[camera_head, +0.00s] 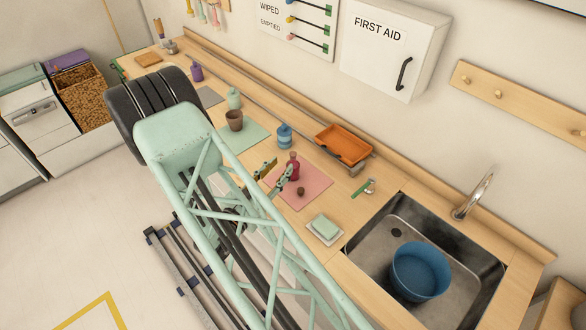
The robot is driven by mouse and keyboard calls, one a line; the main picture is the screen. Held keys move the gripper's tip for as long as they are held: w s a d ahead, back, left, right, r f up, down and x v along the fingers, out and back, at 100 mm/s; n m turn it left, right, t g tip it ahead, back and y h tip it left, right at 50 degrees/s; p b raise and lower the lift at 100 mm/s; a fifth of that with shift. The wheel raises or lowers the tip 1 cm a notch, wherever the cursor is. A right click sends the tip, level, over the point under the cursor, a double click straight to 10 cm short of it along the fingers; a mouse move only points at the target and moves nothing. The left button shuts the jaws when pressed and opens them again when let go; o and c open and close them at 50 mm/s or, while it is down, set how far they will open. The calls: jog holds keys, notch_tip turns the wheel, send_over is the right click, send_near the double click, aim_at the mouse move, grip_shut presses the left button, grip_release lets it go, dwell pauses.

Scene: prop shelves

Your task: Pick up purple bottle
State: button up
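The purple bottle (196,72) stands upright toward the far left end of the wooden counter, behind a grey mat. My gripper (275,173) is over the counter beside the pink mat, well to the right and nearer than the purple bottle. Its fingers look apart with nothing seen between them. A crimson bottle (293,166) stands close to the fingers on the pink mat; whether they touch it I cannot tell. My arm hides part of the counter's front.
A green bottle (234,98), a brown cup (235,120) and a blue canister (284,136) stand along the counter. An orange tray (343,146) is at the wall. A sink holds a blue tub (420,272). A first aid cabinet (395,45) hangs above.

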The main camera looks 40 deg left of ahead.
aim_at(291, 156)
jog(key=shift+w+a, duration=0.15)
jog(key=shift+w, duration=1.55)
jog(key=shift+w+p, duration=1)
jog(key=shift+w, duration=1.6)
jog(key=shift+a, duration=0.1)
grip_shut()
